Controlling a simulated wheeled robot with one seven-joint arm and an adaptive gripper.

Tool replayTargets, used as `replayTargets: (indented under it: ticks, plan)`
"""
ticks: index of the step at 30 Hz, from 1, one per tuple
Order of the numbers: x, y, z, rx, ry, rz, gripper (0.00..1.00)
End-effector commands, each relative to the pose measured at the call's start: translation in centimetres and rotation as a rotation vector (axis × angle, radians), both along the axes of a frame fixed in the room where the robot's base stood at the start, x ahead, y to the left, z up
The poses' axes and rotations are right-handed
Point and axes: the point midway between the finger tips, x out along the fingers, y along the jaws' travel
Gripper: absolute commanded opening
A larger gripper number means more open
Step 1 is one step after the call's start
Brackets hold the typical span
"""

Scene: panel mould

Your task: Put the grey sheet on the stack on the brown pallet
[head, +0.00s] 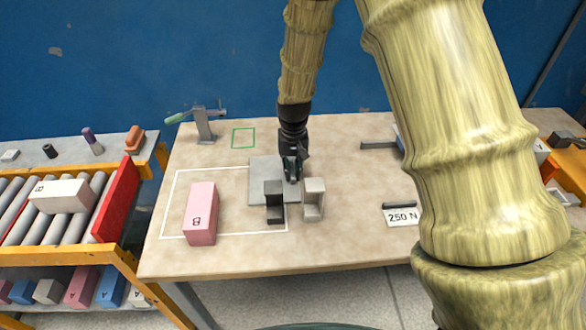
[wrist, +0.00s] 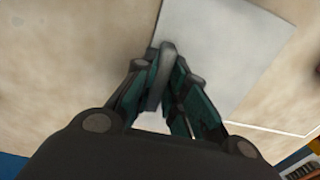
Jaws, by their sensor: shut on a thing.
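The grey sheet (head: 262,172) is a flat square that lies level at the middle of the table, partly over a white outline. In the wrist view the sheet (wrist: 210,45) reaches up and right from my fingers. My gripper (head: 291,172) points down at the sheet's right edge. In the wrist view my gripper (wrist: 160,75) is shut on a narrow grey bar at the sheet's edge, which looks like part of the sheet. I cannot tell whether the sheet is clear of the table. I do not see the brown pallet or its stack.
A pink block (head: 201,213) lies to the left. A clamp (head: 205,125) stands at the back left. A 250 N plate (head: 402,217) lies to the right. A roller rack (head: 60,220) is far left.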

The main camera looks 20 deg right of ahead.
Motion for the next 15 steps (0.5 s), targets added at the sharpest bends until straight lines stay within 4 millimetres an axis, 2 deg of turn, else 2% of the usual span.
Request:
replayTargets:
  ticks: [10,11,12,14,15]
  plan:
    - [0.01,0.05,-0.27,0.0,0.0,0.001,0.0]
    - [0.0,0.05,-0.31,0.0,0.0,0.001,0.16]
    - [0.0,0.04,-0.27,0.0,0.0,0.001,0.23]
    - [0.0,0.04,-0.27,0.0,0.0,0.001,0.34]
    - [0.0,0.03,-0.27,0.0,0.0,0.0,0.36]
